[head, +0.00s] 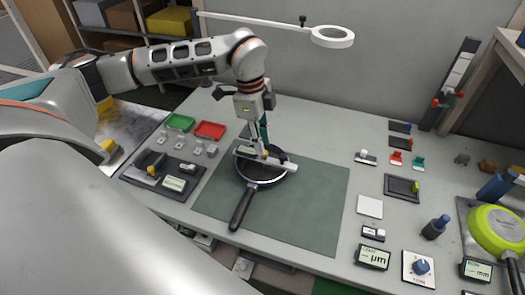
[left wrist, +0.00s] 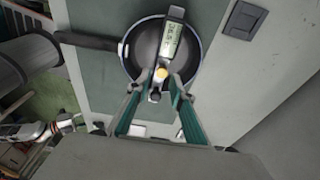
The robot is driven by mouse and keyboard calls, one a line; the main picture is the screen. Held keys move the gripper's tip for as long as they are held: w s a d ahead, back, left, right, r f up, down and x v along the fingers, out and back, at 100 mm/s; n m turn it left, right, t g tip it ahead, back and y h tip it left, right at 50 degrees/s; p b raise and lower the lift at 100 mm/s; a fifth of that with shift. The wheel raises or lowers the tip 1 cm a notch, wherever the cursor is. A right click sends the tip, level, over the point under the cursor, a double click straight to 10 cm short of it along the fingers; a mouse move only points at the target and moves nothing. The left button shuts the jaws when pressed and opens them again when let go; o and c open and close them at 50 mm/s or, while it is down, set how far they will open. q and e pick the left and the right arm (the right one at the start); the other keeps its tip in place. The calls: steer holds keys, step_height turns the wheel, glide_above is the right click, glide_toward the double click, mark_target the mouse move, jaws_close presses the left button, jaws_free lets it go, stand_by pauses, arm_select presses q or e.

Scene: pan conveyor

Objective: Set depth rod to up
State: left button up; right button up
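A white depth gauge with a small display (head: 244,150) lies across the dark round pan (head: 249,182) on the green mat. In the left wrist view the gauge's display (left wrist: 171,42) and a yellow knob (left wrist: 161,73) show over the pan's bowl (left wrist: 141,45). My left gripper (head: 262,150) points down at the middle of the gauge. In the left wrist view its teal fingertips (left wrist: 157,86) are on either side of a small dark and white part below the knob. I cannot tell whether they press on it. The rod's height is hidden. My right gripper is out of view.
The green mat (head: 318,205) has free room right of the pan. A green tray (head: 180,122) and a red tray (head: 211,130) stand at left. A ring lamp (head: 332,37) hangs behind. A blue knob (head: 421,266) and a lime-green round device (head: 497,231) are at right.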

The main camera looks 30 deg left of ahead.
arm_select(q)
steer(key=shift+r+p, duration=1.25)
steer(key=shift+r, duration=0.85)
steer(key=shift+f, duration=0.1)
